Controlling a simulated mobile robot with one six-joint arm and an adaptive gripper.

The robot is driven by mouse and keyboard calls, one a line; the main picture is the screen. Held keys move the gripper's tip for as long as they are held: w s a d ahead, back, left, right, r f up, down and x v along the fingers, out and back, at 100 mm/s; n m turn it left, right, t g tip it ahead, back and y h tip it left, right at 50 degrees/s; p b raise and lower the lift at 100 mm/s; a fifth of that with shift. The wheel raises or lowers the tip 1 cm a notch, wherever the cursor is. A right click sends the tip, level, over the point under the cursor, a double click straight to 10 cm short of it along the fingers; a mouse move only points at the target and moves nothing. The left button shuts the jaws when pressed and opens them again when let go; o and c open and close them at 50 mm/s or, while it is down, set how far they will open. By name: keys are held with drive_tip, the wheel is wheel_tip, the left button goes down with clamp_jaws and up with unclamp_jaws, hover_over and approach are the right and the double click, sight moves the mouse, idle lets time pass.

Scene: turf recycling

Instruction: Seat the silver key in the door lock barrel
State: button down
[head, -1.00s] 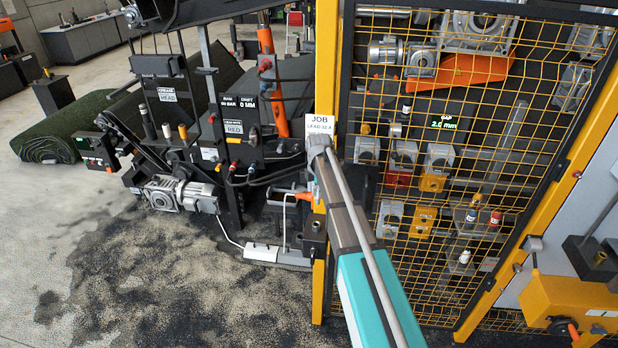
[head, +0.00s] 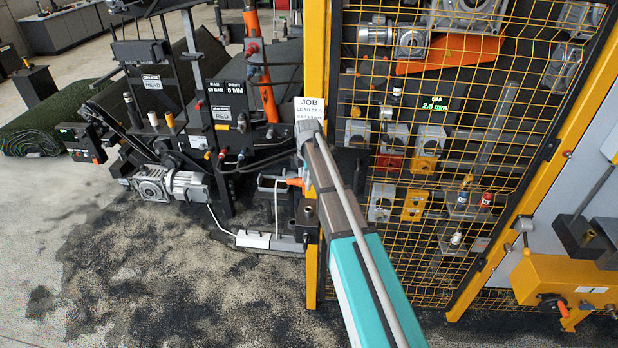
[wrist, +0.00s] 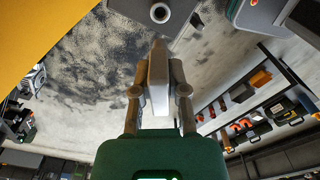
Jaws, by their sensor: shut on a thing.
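In the wrist view my gripper (wrist: 159,95) is shut on a flat pale grey piece, which looks like the silver key (wrist: 158,75). It stands upright in the picture between the two fingers. Beyond its tip, at the top edge, is a dark block with a pale round ring and dark hole, likely the lock barrel (wrist: 160,13). A visible gap separates them in the picture; the depth is unclear. In the head view my teal and grey arm hides the gripper and the key. A dark block with a round hole (head: 310,212) sits on the yellow post there.
The yellow post (head: 317,60) and yellow mesh door (head: 400,255) stand close to my arm. A black machine (head: 235,120) with an orange cylinder is at left. A yellow box (head: 560,290) is at right. The dirty floor (head: 150,270) at lower left is open.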

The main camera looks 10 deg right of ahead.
wheel_tip(320, 180, down, 8)
drive_tip(key=b, duration=0.8)
drive_tip(key=shift+f, duration=0.25)
drive_tip(key=shift+f+b, duration=2.05)
idle(2.5)
drive_tip(key=c, duration=0.6)
unclamp_jaws()
drive_tip(key=shift+d, duration=0.1)
drive_tip(key=shift+r, duration=0.2)
wheel_tip(320, 180, up, 14)
drive_tip(key=p, duration=1.4)
drive_tip(key=shift+f, duration=0.1)
